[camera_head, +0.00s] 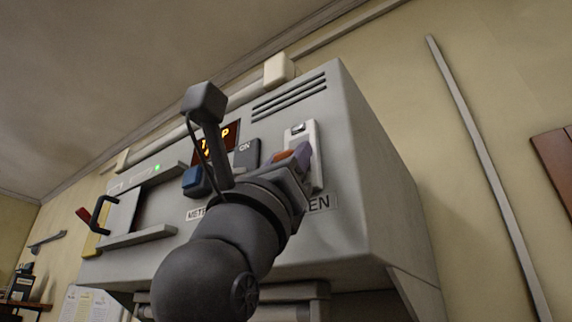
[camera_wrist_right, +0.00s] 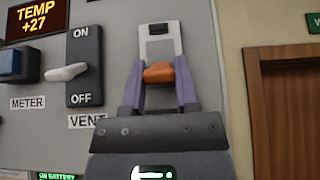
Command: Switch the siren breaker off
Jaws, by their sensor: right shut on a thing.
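The siren breaker (camera_wrist_right: 160,28) is a pale upright plate with a dark slot and an orange handle (camera_wrist_right: 158,73). It also shows in the head view (camera_head: 299,131) on the right of the grey console's front, over a label whose visible end reads "EN". My right gripper (camera_wrist_right: 160,84) has its two purple fingers on either side of the orange handle and is shut on it. In the head view the right gripper (camera_head: 293,160) is at the breaker, and my wrist covers the breaker's lower part and most of its label. My left gripper is not in view.
Left of the breaker is a VENT rocker switch (camera_wrist_right: 84,55) with a white lever. Beyond it are a blue METER button (camera_wrist_right: 14,65) and a lit display (camera_wrist_right: 35,20) reading TEMP +27. A red-tipped black handle (camera_head: 97,214) sticks out at the console's left.

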